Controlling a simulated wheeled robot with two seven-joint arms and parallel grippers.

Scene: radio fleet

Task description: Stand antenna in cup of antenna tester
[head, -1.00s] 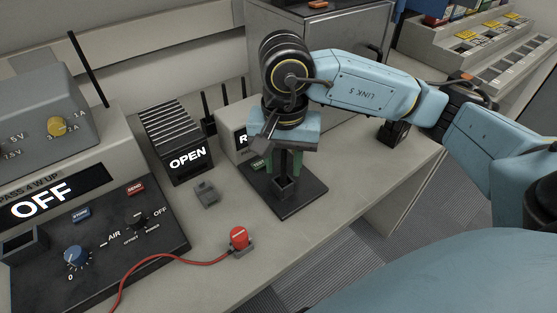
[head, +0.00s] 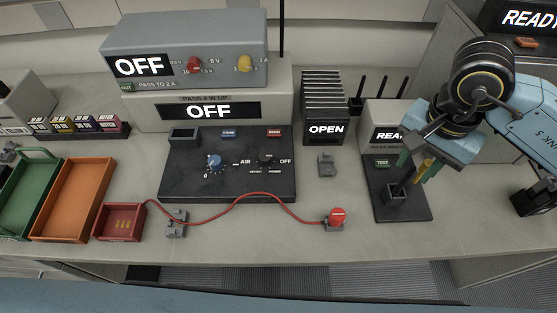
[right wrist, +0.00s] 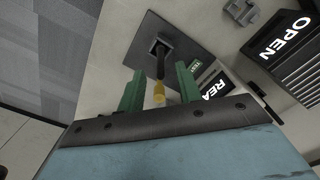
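The antenna tester has a grey box (head: 375,118) with a READY display and a black base plate (head: 411,208) carrying a small square cup (head: 394,196). My right gripper (head: 419,165) is above the plate, green fingers on either side of the antenna. In the right wrist view these fingers (right wrist: 158,90) stand apart, with gaps to the antenna.
Several black antennas stand in a rack (head: 356,104) behind the tester. An OPEN unit (head: 325,108), a small grey holder (head: 327,165) and a red-capped plug (head: 337,216) on a red cable are left of it. Green (head: 28,202) and orange (head: 70,200) trays lie far left.

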